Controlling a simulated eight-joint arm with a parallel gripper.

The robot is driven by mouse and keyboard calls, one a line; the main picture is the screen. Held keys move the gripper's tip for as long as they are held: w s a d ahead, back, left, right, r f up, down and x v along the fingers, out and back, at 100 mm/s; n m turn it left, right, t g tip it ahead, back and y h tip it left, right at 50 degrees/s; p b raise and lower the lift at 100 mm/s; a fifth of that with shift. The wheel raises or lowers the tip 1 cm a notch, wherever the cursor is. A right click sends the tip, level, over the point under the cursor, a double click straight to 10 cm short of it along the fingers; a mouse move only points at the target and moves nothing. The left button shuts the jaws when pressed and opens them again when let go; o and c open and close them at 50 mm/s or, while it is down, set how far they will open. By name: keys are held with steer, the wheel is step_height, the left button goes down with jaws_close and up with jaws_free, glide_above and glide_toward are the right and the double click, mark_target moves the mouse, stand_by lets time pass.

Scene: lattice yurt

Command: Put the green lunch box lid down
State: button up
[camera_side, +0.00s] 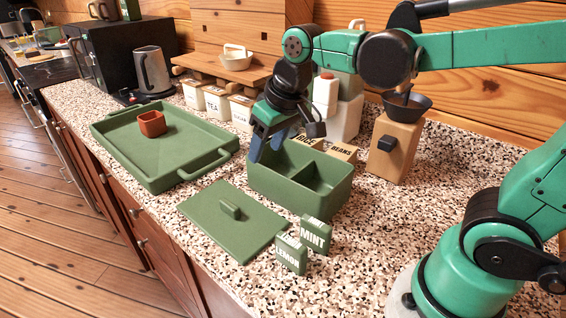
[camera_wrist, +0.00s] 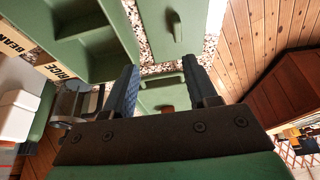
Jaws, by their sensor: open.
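The green lunch box lid (camera_side: 243,230) lies flat on the speckled counter in front of the lunch box, its small bar handle facing up. It also shows at the top of the wrist view (camera_wrist: 150,30). The open green lunch box (camera_side: 295,196) stands just behind the lid, with a divider inside; its compartments look empty where visible. My gripper (camera_side: 268,148) is open, with nothing between its fingers. It hangs at the left end of the lunch box, apart from the lid. Both fingers (camera_wrist: 160,82) show in the wrist view.
A green tray (camera_side: 150,182) holding a terracotta cup (camera_side: 151,123) lies to the left. MINT (camera_side: 315,235) and LEMON (camera_side: 291,254) boxes stand right of the lid. A coffee grinder (camera_side: 395,150), canisters and a kettle (camera_side: 152,70) stand behind. The counter's front edge is close to the lid.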

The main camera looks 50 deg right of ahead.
steer(key=s+d+f+t, duration=0.1)
steer(key=s+f+t, duration=0.1)
steer(key=s, duration=0.3)
steer(key=shift+s+d+f+t, duration=0.15)
steer(key=shift+d+f+t, duration=0.2)
steer(key=shift+t, duration=0.15)
